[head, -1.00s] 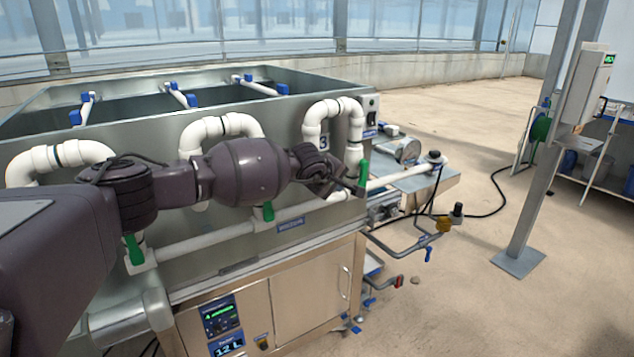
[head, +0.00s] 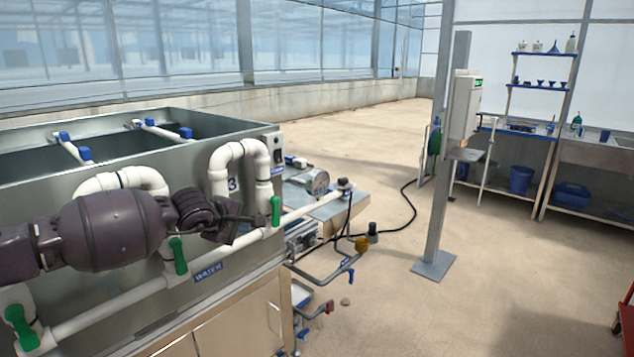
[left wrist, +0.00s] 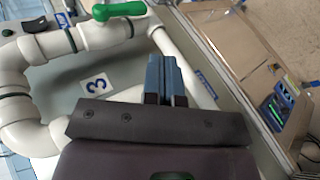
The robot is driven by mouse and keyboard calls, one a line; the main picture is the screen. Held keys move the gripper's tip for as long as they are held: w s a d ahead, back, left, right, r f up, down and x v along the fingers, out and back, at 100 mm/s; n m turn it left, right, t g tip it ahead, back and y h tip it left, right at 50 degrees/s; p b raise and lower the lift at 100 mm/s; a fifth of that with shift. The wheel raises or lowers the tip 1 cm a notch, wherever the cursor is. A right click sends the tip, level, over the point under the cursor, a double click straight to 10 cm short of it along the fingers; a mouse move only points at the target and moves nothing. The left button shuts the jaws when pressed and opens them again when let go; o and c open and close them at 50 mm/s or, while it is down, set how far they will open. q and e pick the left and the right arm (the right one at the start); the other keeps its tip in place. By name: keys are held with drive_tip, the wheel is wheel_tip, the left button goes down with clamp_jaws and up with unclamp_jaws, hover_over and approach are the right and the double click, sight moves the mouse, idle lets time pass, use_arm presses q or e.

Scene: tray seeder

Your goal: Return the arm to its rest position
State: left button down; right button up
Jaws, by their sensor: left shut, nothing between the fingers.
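My left arm comes in from the left in the head view, held in front of the steel tank (head: 120,232). Its left gripper (head: 262,219) is near the white pipe loop and the rightmost green valve handle (head: 275,211). In the left wrist view the gripper (left wrist: 167,78) has its two blue-grey fingers together with nothing between them. The white pipe (left wrist: 198,75) runs behind the fingers, and a green valve handle (left wrist: 119,10) is above them. I cannot tell whether the gripper touches the pipe. My right gripper is not in view.
White pipe loops (head: 221,160) and green handles stick out from the tank front. A grey post (head: 440,190) with a control box (head: 465,105) stands right of centre. Shelving with blue bins (head: 521,180) is at the back right. The floor (head: 400,310) between is mostly clear.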

use_arm(q)
drive_tip(key=s+d+r+n+h, duration=0.4)
drive_tip(key=s+d+n+h, duration=0.15)
drive_tip(key=d+n, duration=0.3)
drive_tip(key=s+d+r+n+h, duration=0.4)
drive_tip(key=d+n+h, duration=0.25)
drive_tip(key=n, duration=0.25)
drive_tip(key=s+a+f+n+t+y, duration=0.2)
drive_tip(key=s+a+f+n+y, duration=0.2)
drive_tip(key=f+n, duration=0.55)
drive_tip(key=s+a+f+n+t+y, duration=0.2)
drive_tip(key=s+a+f+n+y, duration=0.3)
drive_tip(key=n, duration=0.8)
drive_tip(key=s+a+f+n+t+y, duration=0.2)
drive_tip(key=s+a+f+n+y, duration=0.15)
drive_tip(key=f+n, duration=0.6)
drive_tip(key=s+a+f+n+g+y, duration=0.2)
drive_tip(key=s+a+f+n, duration=0.2)
drive_tip(key=s+f, duration=0.4)
drive_tip(key=s+a+f+n+g+y, duration=0.2)
drive_tip(key=s+a+f+n, duration=0.2)
drive_tip(key=s+f, duration=0.4)
drive_tip(key=s+a, duration=0.1)
drive_tip(key=s, duration=0.6)
drive_tip(key=shift+s+f+g, duration=0.15)
drive_tip(key=shift+s+g, duration=0.2)
drive_tip(key=shift+g, duration=0.05)
